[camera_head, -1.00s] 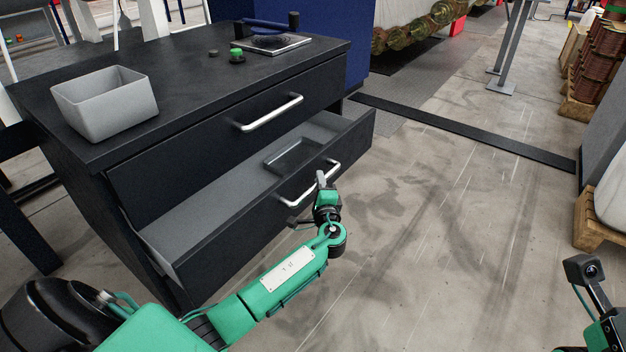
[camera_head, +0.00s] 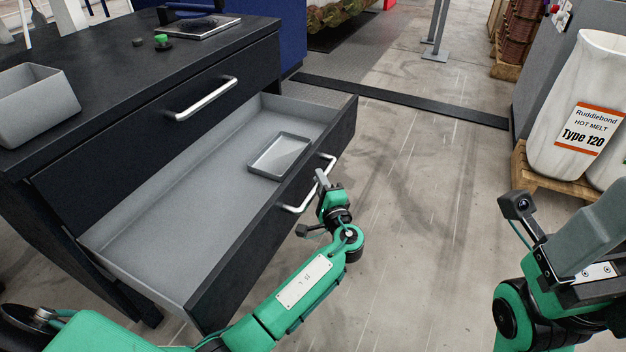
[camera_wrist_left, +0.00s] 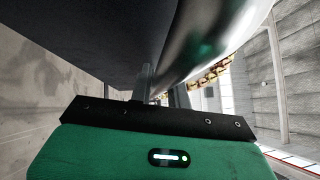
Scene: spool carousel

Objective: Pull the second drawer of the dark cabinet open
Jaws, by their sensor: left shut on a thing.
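The dark cabinet (camera_head: 150,110) stands at the left in the head view. Its second drawer (camera_head: 150,230) is pulled well out, showing a grey interior with a small grey tray (camera_head: 262,168) inside. My left gripper (camera_head: 322,180) is shut on the drawer's silver bar handle (camera_head: 294,209). In the left wrist view the handle (camera_wrist_left: 215,40) looms close as a shiny tube beside a finger of my left gripper (camera_wrist_left: 145,82). My right arm is at the lower right, away from the cabinet; its jaw state is unclear.
The upper drawer, with its silver handle (camera_head: 203,97), is closed. A grey bin (camera_head: 38,100) stands on the cabinet top. A white sack (camera_head: 575,110) rests on a wooden pallet (camera_head: 545,175) at the right. The floor (camera_head: 415,200) between is clear.

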